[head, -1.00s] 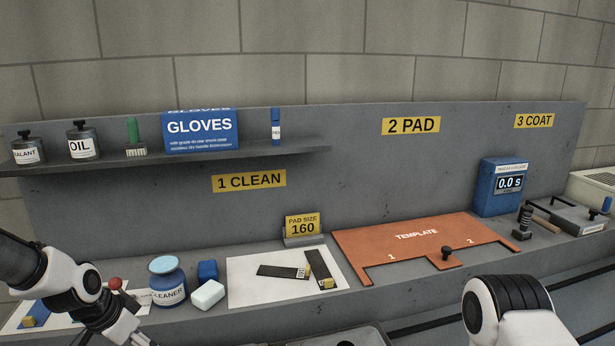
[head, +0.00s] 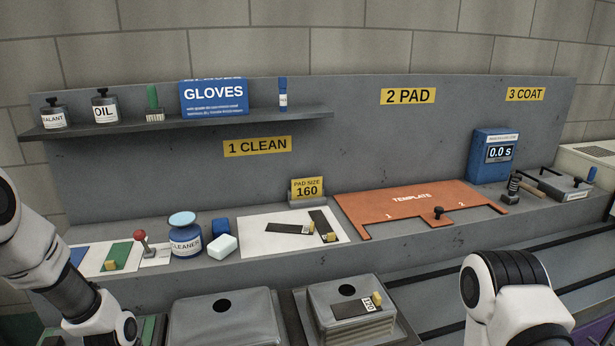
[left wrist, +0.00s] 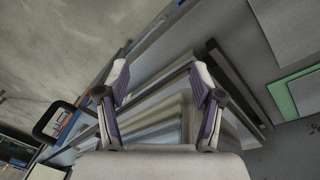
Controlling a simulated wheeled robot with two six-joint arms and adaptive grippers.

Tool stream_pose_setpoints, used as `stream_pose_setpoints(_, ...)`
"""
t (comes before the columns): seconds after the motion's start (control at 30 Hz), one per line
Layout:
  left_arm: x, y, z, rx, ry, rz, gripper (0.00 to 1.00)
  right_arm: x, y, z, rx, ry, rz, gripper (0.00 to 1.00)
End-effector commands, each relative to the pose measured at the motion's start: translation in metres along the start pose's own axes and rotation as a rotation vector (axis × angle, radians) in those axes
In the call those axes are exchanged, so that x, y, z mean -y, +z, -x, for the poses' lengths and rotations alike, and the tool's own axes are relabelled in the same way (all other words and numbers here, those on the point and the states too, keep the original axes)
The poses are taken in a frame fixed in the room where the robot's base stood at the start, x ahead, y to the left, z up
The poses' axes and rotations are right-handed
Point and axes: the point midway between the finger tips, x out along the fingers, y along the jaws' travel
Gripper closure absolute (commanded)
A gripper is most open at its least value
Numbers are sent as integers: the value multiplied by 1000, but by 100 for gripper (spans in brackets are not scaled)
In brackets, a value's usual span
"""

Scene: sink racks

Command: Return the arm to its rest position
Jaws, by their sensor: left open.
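My left arm (head: 70,295) comes in at the lower left of the head view, bent downward, and its gripper is below the picture edge. In the left wrist view my left gripper (left wrist: 160,82) has its two fingers spread apart with nothing between them. Below it are blurred grey angled surfaces and edges that I cannot identify. My right arm (head: 505,300) shows as a white and black link at the lower right of the head view; its gripper is out of view.
The ledge holds a red-knobbed lever (head: 141,245), a blue cleaner jar (head: 186,238), a white block (head: 223,245) and an orange template (head: 390,208). In front are grey raised blocks (head: 225,325), one bearing a dark strip (head: 352,309) with a yellow tab.

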Motion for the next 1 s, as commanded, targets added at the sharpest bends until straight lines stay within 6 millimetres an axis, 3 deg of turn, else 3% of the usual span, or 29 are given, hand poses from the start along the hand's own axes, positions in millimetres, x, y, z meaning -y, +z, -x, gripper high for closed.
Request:
stream_pose_setpoints(0.03, -12, 15, -24, 45, 20, -1, 33, 0, 0, -5, 0, 0, 0, 60)
stream_pose_setpoints(0.17, -52, 65, -85, 161, 62, 29, 33, 0, 0, -13, 0, 0, 0, 60)
stream_pose_setpoints(0.3, -106, 133, -143, 268, 69, 125, 33, 0, 0, -22, 0, 0, 0, 60)
stream_pose_setpoints(0.4, -143, 180, -166, 295, 24, 255, 33, 0, 0, -27, 0, 0, 0, 60)
stream_pose_setpoints(0.43, -148, 186, -167, 280, 0, 302, 33, 0, 0, -27, 0, 0, 0, 60)
stream_pose_setpoints(0.6, -138, 171, -157, 93, -123, 539, 33, 0, 0, -25, 0, 0, 0, 60)
stream_pose_setpoints(1.0, -138, 171, -157, 93, -123, 539, 33, 0, 0, -25, 0, 0, 0, 60)
